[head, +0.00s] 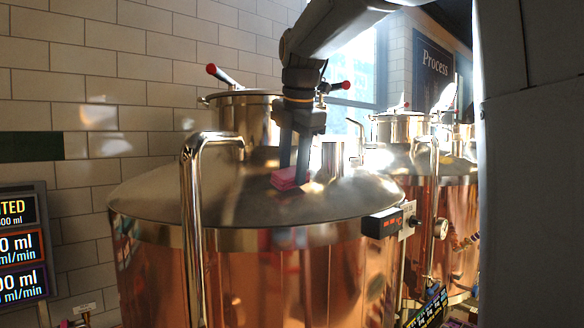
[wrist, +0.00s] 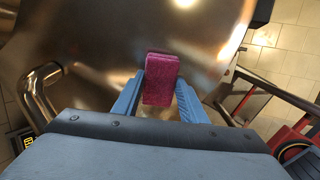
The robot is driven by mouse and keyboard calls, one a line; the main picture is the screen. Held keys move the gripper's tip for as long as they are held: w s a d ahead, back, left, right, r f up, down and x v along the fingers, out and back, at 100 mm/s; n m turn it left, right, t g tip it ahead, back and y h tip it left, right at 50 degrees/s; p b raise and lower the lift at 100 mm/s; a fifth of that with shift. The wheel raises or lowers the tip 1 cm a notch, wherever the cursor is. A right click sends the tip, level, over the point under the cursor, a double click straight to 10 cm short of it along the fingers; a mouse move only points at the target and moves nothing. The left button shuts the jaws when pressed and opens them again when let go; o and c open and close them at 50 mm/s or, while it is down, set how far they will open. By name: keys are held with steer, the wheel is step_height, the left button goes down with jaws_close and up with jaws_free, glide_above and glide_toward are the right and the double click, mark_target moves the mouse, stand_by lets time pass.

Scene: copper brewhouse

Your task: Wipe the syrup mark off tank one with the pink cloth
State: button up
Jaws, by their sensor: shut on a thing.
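My gripper (head: 292,172) points down over the sloped steel top of the near copper tank (head: 150,198). It is shut on the folded pink cloth (head: 288,180). In the wrist view the cloth (wrist: 161,80) sits between the two blue-grey fingers of my gripper (wrist: 161,88). The cloth is at or just above the tank top; I cannot tell whether it touches. I see no clear syrup mark; the arm, the cloth and bright reflections may hide it. No number shows on the near tank.
A bent steel pipe (head: 190,180) rises in front of the tank at left. The tank's hatch neck (head: 240,115) stands behind my gripper. A red digital display (head: 383,223) is on the rim at right. A second copper tank (head: 455,210) stands farther right.

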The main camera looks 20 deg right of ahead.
mark_target(284, 175)
steer(key=shift+x, duration=0.8)
steer(key=shift+a, duration=0.15)
